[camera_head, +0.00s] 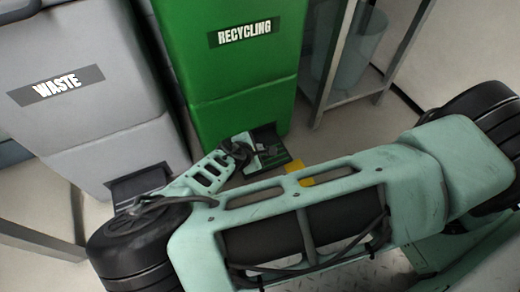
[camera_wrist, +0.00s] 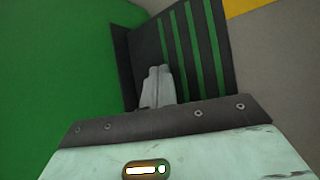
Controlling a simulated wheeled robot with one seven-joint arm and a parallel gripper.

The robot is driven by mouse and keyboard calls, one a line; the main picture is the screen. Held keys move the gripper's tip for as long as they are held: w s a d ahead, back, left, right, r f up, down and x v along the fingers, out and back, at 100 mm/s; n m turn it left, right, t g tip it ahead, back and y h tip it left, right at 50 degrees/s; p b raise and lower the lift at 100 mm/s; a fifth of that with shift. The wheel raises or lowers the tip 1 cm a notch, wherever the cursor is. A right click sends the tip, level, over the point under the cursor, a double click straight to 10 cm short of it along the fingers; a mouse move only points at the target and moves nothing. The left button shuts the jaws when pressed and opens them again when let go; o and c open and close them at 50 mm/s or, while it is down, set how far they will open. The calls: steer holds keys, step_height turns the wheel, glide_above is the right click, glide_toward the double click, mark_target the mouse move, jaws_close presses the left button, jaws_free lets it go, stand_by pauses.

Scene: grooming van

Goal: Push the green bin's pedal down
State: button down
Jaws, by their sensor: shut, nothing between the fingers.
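The green bin (camera_head: 240,75), labelled RECYCLING, stands at the top centre of the head view. Its green wall (camera_wrist: 55,85) fills the left of the wrist view. Its black pedal with green stripes (camera_wrist: 200,55) is at the bin's foot and also shows in the head view (camera_head: 277,157). My gripper (camera_wrist: 158,72) is shut and empty, with its pale fingertips over the pedal's left part in the wrist view. In the head view my gripper (camera_head: 250,160) is at the pedal. I cannot tell whether the tips touch it.
A grey bin (camera_head: 90,100) labelled WASTE, with a dark pedal (camera_head: 140,183), stands to the left. A metal-legged table (camera_head: 330,100) stands to the right. A yellow mark (camera_head: 299,173) lies by the green bin's pedal. Pale floor is open to the right of the pedal.

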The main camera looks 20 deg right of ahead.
steer(key=shift+f, duration=0.8)
stand_by(0.4)
steer(key=shift+r, duration=0.15)
steer(key=shift+r+p, duration=1.6)
step_height(320, 180, up, 5)
steer(key=p, duration=0.4)
steer(key=shift+p, duration=0.4)
